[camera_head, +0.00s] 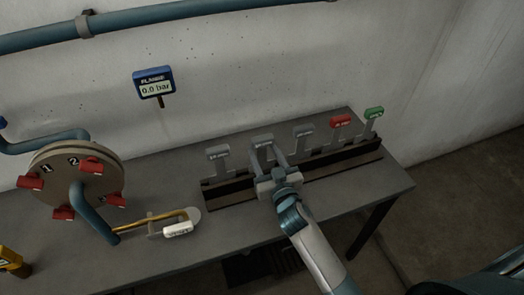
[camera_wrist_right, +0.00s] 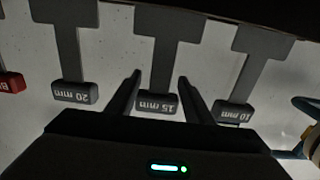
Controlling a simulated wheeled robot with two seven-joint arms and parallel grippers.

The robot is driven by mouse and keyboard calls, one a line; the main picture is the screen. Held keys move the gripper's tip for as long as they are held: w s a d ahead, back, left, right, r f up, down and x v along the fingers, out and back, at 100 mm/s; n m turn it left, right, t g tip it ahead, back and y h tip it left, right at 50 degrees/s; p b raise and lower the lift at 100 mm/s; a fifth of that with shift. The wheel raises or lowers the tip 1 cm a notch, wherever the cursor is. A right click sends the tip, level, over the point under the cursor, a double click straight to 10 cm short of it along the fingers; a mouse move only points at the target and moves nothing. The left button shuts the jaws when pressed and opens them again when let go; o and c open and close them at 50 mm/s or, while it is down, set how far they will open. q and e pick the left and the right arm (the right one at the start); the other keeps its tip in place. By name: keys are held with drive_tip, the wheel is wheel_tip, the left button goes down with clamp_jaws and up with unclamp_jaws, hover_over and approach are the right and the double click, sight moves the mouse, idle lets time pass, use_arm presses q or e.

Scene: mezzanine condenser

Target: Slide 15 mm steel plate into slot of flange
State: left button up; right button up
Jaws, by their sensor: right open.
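The 15 mm steel plate (camera_wrist_right: 155,75) stands in the rack, its grey label tab upside down in the right wrist view. My right gripper (camera_head: 267,160) is over it in the head view. In the right wrist view the right gripper's fingers (camera_wrist_right: 157,90) are open, one on each side of the plate's stem, with gaps. The round flange (camera_head: 75,168) stands at the left of the table, with several red pieces around its rim and numbers on its face. I cannot make out its slot clearly. My left gripper is not in view.
The dark rack (camera_head: 318,167) also holds the 20 mm plate (camera_wrist_right: 73,92), the 10 mm plate (camera_wrist_right: 233,110), and red (camera_head: 340,120) and green (camera_head: 374,113) tabs. A yellow-handled tool with a white tag (camera_head: 178,229) lies between flange and rack. A gauge (camera_head: 154,86) reads 0.0 bar.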

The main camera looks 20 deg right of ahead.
sight(262, 137)
drive_tip(key=shift+w, duration=0.75)
drive_tip(key=shift+c, duration=0.4)
clamp_jaws()
drive_tip(key=shift+r, duration=0.1)
wheel_tip(262, 137, up, 10)
drive_tip(key=shift+f+b, duration=0.1)
drive_tip(key=shift+b, duration=0.3)
